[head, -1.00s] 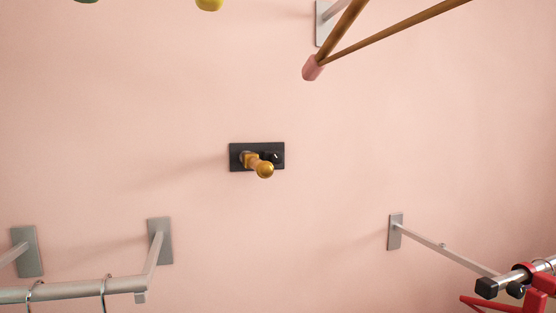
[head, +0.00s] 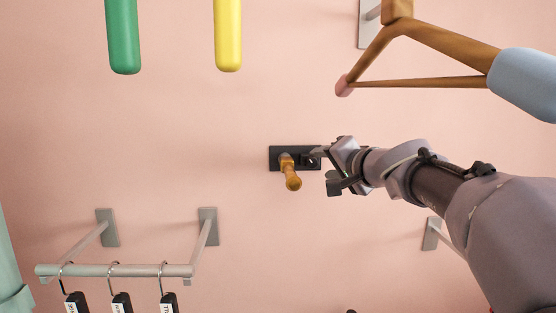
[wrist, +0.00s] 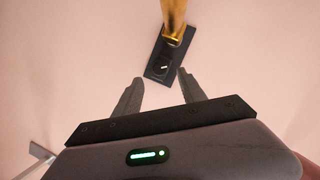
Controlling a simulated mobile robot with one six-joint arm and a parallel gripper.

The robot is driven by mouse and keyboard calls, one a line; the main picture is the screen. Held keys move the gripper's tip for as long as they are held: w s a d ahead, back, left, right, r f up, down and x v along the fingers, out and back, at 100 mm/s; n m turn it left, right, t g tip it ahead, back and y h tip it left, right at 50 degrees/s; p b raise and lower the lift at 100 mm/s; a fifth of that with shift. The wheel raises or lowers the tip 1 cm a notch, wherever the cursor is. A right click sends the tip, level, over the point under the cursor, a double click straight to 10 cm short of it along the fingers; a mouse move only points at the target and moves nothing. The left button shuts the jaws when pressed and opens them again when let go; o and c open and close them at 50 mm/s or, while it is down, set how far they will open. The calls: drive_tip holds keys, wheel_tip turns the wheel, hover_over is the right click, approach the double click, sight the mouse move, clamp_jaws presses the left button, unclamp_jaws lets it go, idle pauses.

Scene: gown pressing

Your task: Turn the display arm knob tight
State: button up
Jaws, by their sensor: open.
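A dark wall plate (head: 276,154) carries a golden-brown display arm (head: 291,178) that sticks out from the wall. A small black knob (head: 309,160) with a pale mark sits on the plate, right of the arm. In the wrist view the knob (wrist: 162,66) lies just beyond and between the fingertips, with the display arm (wrist: 175,18) behind it. My gripper (head: 326,170) is to the right of the plate in the head view. I cannot tell the exact gap to the knob.
A wooden hanger (head: 420,83) hangs at the upper right. Green (head: 123,38) and yellow (head: 228,36) rounded bars hang at the top. A grey rail (head: 130,270) with several tagged hooks stands out at the lower left. The wall around the plate is bare.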

sight(314, 162)
drive_tip(key=x, duration=0.5)
drive_tip(key=shift+w+a+p, duration=0.1)
drive_tip(key=shift+w+p, duration=0.15)
drive_tip(key=shift+p, duration=0.1)
clamp_jaws()
